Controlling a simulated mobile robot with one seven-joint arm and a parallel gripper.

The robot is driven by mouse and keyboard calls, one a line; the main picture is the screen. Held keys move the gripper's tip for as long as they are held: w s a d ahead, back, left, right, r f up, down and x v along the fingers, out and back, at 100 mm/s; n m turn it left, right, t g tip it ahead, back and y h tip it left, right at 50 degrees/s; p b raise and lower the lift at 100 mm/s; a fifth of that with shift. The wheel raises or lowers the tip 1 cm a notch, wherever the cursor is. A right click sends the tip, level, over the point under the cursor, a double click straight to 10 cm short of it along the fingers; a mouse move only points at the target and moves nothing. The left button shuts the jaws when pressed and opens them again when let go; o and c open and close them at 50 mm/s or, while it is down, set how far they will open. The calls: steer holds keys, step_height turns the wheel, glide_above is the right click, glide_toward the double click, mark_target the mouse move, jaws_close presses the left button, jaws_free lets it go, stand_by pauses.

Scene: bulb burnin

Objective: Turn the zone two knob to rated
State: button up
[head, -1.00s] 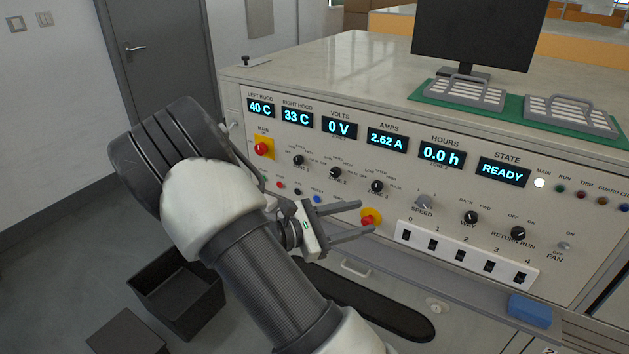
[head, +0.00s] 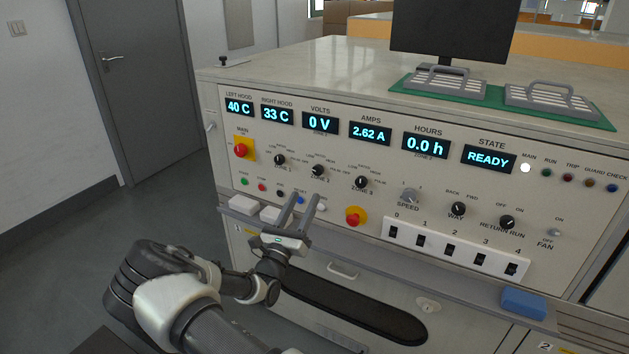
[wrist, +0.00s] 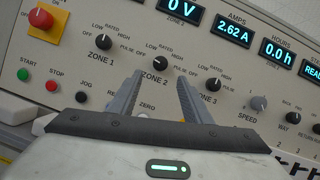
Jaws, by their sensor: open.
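The zone two knob (head: 318,170) is a small black dial on the sloped panel, between the zone one knob (head: 279,160) and the zone three knob (head: 361,182). In the wrist view the zone two knob (wrist: 160,64) shows beyond and between my fingertips, with LOW, RATED, HIGH, PULSE and OFF marked around it. I cannot tell its exact setting. My gripper (head: 302,196) is open and empty, just below the zone knobs and apart from them. In the wrist view my gripper (wrist: 161,76) points up toward the zone two knob.
A red main switch (head: 241,150) is to the left, and a red emergency button (head: 356,216) is to the lower right. A row of small buttons lies below the knobs. Switches (head: 452,250) and a blue block (head: 524,304) are at the right.

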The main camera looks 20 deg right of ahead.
mark_target(317, 173)
steer(key=b+x, duration=0.1)
steer(key=x, duration=0.8)
steer(key=c, duration=1.1)
